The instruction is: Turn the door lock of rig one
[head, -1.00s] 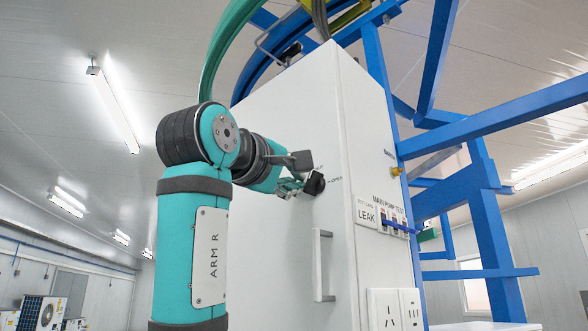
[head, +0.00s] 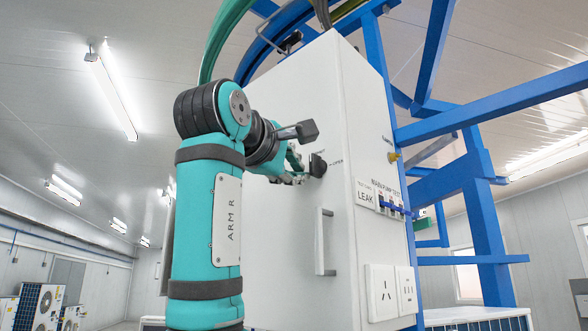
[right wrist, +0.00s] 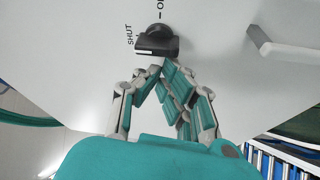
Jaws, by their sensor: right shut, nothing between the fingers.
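The door lock is a black knob (head: 318,165) on the white cabinet door, above the door handle. In the right wrist view the knob (right wrist: 157,42) lies just beyond my fingertips, its bar across the picture. The word SHUT is by its left end and the start of OPEN is above it. I cannot tell for sure which mark it points to. My right gripper (head: 297,167) is at the knob's left in the head view. Its teal fingers meet in the right wrist view (right wrist: 166,70), empty, close below the knob; contact is unclear. My left gripper is out of view.
A grey door handle (head: 325,242) sticks out below the knob. The cabinet's side has a LEAK label (head: 366,197), switches and sockets (head: 381,292). Blue frame beams (head: 490,105) stand at the right. Open space lies left of the cabinet.

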